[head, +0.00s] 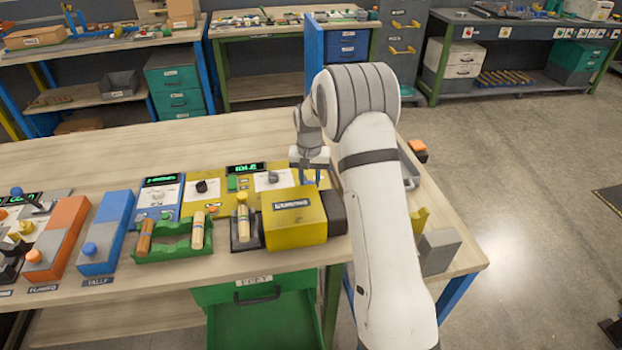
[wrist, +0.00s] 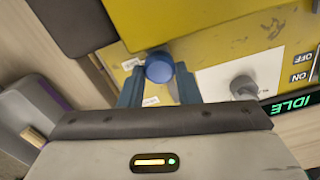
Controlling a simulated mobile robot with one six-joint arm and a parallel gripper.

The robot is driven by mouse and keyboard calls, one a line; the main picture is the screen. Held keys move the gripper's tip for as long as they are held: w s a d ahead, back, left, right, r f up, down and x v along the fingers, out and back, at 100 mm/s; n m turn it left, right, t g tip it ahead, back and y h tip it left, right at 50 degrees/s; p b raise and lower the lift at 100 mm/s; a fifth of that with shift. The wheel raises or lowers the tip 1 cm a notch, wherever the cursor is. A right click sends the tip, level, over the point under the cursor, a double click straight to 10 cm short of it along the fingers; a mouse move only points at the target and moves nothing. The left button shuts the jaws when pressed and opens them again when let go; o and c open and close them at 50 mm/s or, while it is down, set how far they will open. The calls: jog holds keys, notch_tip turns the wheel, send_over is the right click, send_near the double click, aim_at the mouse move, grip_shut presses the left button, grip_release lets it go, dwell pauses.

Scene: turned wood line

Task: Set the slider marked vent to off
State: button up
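In the wrist view a round blue knob (wrist: 159,67) stands on a yellow panel (wrist: 210,42), with small white labels beside it too blurred to read. I cannot tell whether this knob is the vent slider. The two blue fingers of my gripper (wrist: 160,76) lie on either side of the knob, apart, with a small gap at the right fingertip. In the head view my gripper (head: 311,178) points down over the right end of the yellow panel, behind the yellow box (head: 295,232). The spot under the fingers is hidden there.
A grey knob (wrist: 243,87) on a white plate sits to the right, near ON and OFF labels and a display (wrist: 293,103) reading IDLE. In the head view, a green rack (head: 176,245) with wooden pegs and a blue box (head: 106,232) stand to the left.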

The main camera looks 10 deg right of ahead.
jog(key=o, duration=0.3)
jog(key=shift+s, duration=0.3)
jog(key=shift+o, duration=0.9)
jog(key=shift+w, duration=0.1)
jog(key=shift+r+b, duration=0.65)
jog(key=shift+r, duration=3.2)
jog(key=shift+r, duration=0.1)
